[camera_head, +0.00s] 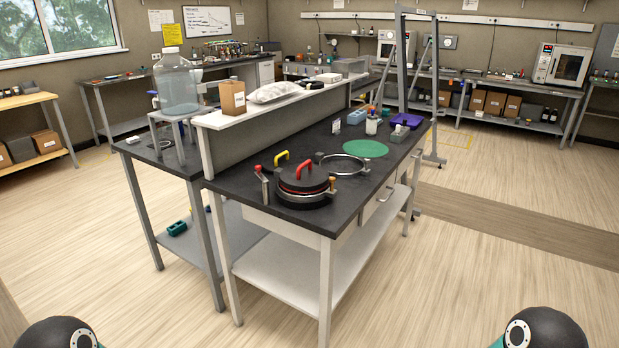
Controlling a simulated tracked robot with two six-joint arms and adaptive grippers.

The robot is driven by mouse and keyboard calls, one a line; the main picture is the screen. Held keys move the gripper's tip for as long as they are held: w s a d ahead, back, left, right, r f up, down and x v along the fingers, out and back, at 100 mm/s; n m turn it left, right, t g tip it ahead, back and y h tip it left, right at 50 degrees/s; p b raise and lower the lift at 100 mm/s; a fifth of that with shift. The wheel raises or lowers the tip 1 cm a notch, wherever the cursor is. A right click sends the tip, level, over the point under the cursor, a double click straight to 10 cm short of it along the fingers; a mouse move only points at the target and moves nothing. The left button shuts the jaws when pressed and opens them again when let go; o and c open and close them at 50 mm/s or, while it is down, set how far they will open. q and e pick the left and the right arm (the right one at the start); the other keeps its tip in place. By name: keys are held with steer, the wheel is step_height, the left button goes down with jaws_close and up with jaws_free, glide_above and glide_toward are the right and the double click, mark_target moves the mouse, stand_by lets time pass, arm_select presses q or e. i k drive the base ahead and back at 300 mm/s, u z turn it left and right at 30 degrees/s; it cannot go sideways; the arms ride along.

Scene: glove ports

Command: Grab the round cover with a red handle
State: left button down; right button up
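The round dark cover (291,182) with a red arched handle (304,168) sits on a round port assembly with metal rims near the front of the black bench top (250,167). A red band shows along the cover's edge. A small clamp with a red top (258,169) stands at its left, and another with an orange top (331,183) at its right. A yellow handle (281,156) shows just behind the cover; its base is partly hidden. Only dark rounded parts of my arms show at the bottom corners. Neither gripper is in view, well apart from the cover.
An open metal ring (343,173) and a green disc (365,149) lie behind the cover. A raised white shelf (222,120) with a cardboard box (232,97) runs along the bench's left. Wooden floor (440,290) lies clear before and right of the bench.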

mark_target(306, 175)
steer(key=z, duration=0.05)
steer(key=i, duration=1)
steer(key=u, duration=0.05)
